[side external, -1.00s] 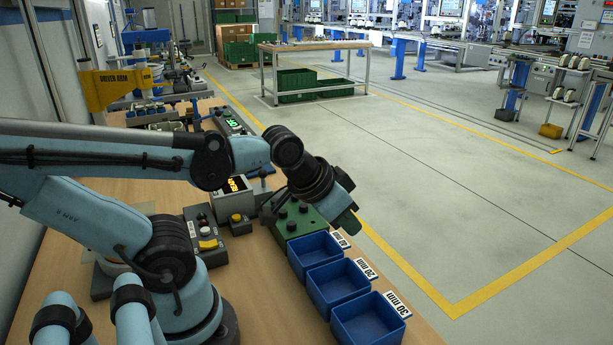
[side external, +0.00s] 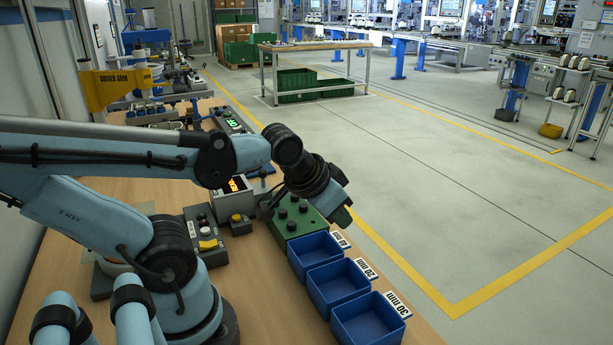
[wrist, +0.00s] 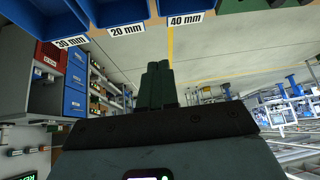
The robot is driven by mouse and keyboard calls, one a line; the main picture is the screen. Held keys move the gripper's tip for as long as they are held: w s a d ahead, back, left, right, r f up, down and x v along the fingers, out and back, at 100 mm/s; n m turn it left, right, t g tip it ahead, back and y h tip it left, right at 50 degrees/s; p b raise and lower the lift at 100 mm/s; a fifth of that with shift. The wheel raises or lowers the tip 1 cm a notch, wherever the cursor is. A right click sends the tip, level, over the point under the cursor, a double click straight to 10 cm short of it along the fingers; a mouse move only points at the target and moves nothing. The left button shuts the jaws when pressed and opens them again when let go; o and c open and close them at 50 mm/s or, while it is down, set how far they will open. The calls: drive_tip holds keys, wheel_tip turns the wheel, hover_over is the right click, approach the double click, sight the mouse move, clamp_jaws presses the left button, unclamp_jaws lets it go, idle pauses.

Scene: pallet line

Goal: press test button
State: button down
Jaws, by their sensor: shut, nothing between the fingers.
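A small dark box with a yellow button (side external: 237,218) stands on the bench, left of the green block. To its left is a grey control box (side external: 205,238) with a yellow rocker and round buttons. I cannot tell from any label which is the test button. My gripper (side external: 343,217) is above the bench's right side, past the green block and apart from both boxes. In the wrist view my gripper (wrist: 158,70) shows its dark green fingers together and empty. Neither button is identifiable in the wrist view.
A green block with dark knobs (side external: 295,220) and blue bins (side external: 370,320) line the bench's right edge. A display box (side external: 234,200) with orange digits stands behind the yellow button. Beyond the edge is open floor (side external: 450,200).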

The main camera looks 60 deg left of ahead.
sight(236, 218)
drive_tip(key=s+a+n+g+y, duration=0.1)
drive_tip(key=a, duration=0.3)
drive_tip(key=s+a+n+g+y, duration=0.1)
drive_tip(key=s+a+n+y, duration=0.1)
drive_tip(key=a, duration=0.3)
drive_tip(key=s+a+n+g+y, duration=0.1)
drive_tip(key=a+y, duration=0.1)
drive_tip(key=a, duration=0.3)
drive_tip(key=shift+s+f+n, duration=0.2)
drive_tip(key=shift+f+n, duration=0.05)
drive_tip(key=shift+n, duration=0.15)
drive_tip(key=s+a+r+n+g+y, duration=0.1)
drive_tip(key=s+a+n+g+y, duration=0.2)
drive_tip(key=s+a, duration=0.6)
drive_tip(key=shift+a+r+n+g, duration=0.2)
drive_tip(key=shift+a+n+g, duration=0.25)
drive_tip(key=shift+n+g, duration=0.45)
drive_tip(key=shift+w, duration=0.1)
drive_tip(key=shift+f, duration=4.4)
drive_tip(key=shift+f, duration=0.15)
drive_tip(key=shift+f, duration=0.25)
drive_tip(key=shift+r, duration=0.4)
